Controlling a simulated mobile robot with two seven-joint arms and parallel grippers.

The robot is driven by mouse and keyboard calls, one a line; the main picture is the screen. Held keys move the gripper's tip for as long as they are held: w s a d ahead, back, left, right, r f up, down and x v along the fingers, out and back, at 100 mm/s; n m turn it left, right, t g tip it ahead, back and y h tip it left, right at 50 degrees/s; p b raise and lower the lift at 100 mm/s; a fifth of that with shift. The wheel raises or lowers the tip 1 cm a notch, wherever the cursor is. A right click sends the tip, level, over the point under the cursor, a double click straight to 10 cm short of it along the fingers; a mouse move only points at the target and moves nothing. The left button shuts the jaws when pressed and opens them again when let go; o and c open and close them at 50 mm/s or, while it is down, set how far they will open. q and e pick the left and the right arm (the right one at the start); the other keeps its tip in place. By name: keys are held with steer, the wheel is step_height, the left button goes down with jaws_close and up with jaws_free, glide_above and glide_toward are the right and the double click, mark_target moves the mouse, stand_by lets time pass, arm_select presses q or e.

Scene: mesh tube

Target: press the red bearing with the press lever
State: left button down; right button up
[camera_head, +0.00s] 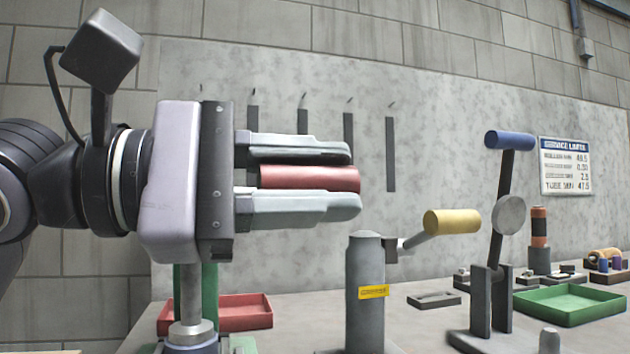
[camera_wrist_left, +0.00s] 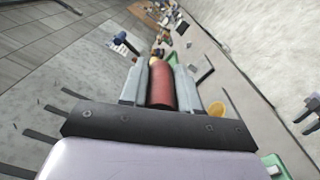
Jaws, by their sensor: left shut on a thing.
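My left gripper (camera_head: 352,179) comes in from the left, raised above the bench, and is shut on a red cylinder (camera_head: 312,178). The cylinder lies lengthwise between the two grey fingers, and it also shows in the left wrist view (camera_wrist_left: 161,85). Its far end is hidden by the gripper, so I cannot tell if it is the bearing or a handle. A lever with a blue handle (camera_head: 510,140) stands upright on a grey bracket at the right. A yellow-handled crank (camera_head: 452,221) sits on a grey post (camera_head: 365,290), lower and right of the gripper.
A green tray (camera_head: 570,317) and small parts stand at the right. A wall sign (camera_head: 566,165) hangs behind. Bench between post and lever is mostly clear.

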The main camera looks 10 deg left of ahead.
arm_select(q)
steer(key=shift+d+f+g, duration=0.2)
steer(key=shift+f+g, duration=0.1)
steer(key=shift+f, duration=0.3)
arm_select(e)
steer(key=shift+a, duration=0.1)
arm_select(q)
steer(key=c, duration=0.9)
jaws_free()
steer(key=shift+s+a, duration=0.1)
steer(key=shift+s, duration=0.05)
steer(key=shift+o, duration=0.2)
steer(key=shift+r, duration=0.1)
steer(key=shift+a+r, duration=0.1)
steer(key=shift+r, duration=0.1)
steer(key=shift+r, duration=0.15)
step_height(320, 180, up, 8)
steer(key=p, duration=0.3)
steer(key=shift+r, duration=0.25)
step_height(320, 180, up, 11)
steer(key=p, duration=0.4)
arm_select(e)
steer(key=d, duration=0.1)
steer(key=s+d+h, duration=0.1)
steer(key=d, duration=0.1)
steer(key=s+d+h, duration=0.1)
steer(key=shift+d+f+g, duration=0.1)
steer(key=shift+d+g, duration=0.3)
